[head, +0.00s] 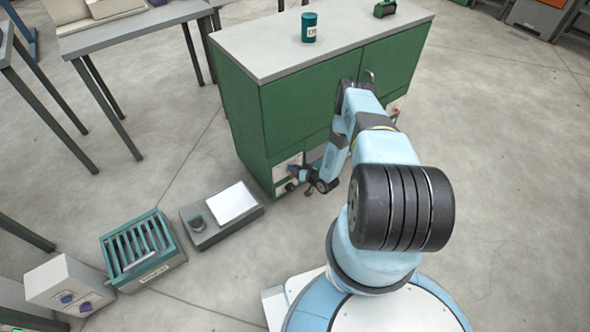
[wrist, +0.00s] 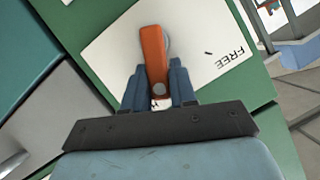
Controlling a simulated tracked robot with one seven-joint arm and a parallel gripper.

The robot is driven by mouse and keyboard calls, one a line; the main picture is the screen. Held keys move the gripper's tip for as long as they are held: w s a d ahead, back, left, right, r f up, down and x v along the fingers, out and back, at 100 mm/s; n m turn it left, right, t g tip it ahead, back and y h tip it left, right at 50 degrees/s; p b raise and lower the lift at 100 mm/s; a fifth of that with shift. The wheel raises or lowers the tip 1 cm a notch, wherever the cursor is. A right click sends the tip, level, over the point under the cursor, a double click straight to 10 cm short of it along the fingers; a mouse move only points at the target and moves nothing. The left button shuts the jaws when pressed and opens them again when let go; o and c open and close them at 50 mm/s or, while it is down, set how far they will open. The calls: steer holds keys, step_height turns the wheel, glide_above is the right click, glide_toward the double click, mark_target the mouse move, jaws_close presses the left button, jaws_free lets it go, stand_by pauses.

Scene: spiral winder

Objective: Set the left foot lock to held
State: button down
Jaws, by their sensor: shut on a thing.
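The left foot lock is an orange lever (wrist: 152,45) on a white plate (wrist: 110,48) fixed to the green cabinet. The word FREE is printed on the plate to the right of the lever and reads turned over in the wrist view. No HELD label can be made out. My gripper (wrist: 157,85) is shut on the lever, one blue-grey finger on each side of its lower part. In the head view, my gripper (head: 293,178) is at the cabinet's lower left, in front of the plate (head: 284,168); the lever is too small to read there.
The green cabinet (head: 300,120) has a grey top bearing a green can (head: 309,28) and a green device (head: 385,9). A grey scale-like box (head: 213,228), a teal slotted crate (head: 136,277) and a white box with knobs (head: 66,283) stand on the floor at left. Floor at right is clear.

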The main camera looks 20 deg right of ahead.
steer(key=shift+w+d+f+m+y, duration=0.2)
steer(key=shift+d+m+y, duration=0.25)
steer(key=shift+m, duration=0.25)
steer(key=shift+w+d+f+m+y, duration=0.1)
steer(key=shift+w+d+m+y, duration=0.1)
steer(key=shift+d+m+y, duration=0.35)
steer(key=shift+m, duration=0.25)
steer(key=c, duration=1.2)
jaws_free()
steer(key=shift+o, duration=1)
steer(key=shift+a+f, duration=0.1)
steer(key=shift+a, duration=0.1)
steer(key=shift+s, duration=0.1)
steer(key=shift+s, duration=0.1)
steer(key=v, duration=1.3)
steer(key=shift+s+d, duration=0.15)
steer(key=shift+s, duration=0.1)
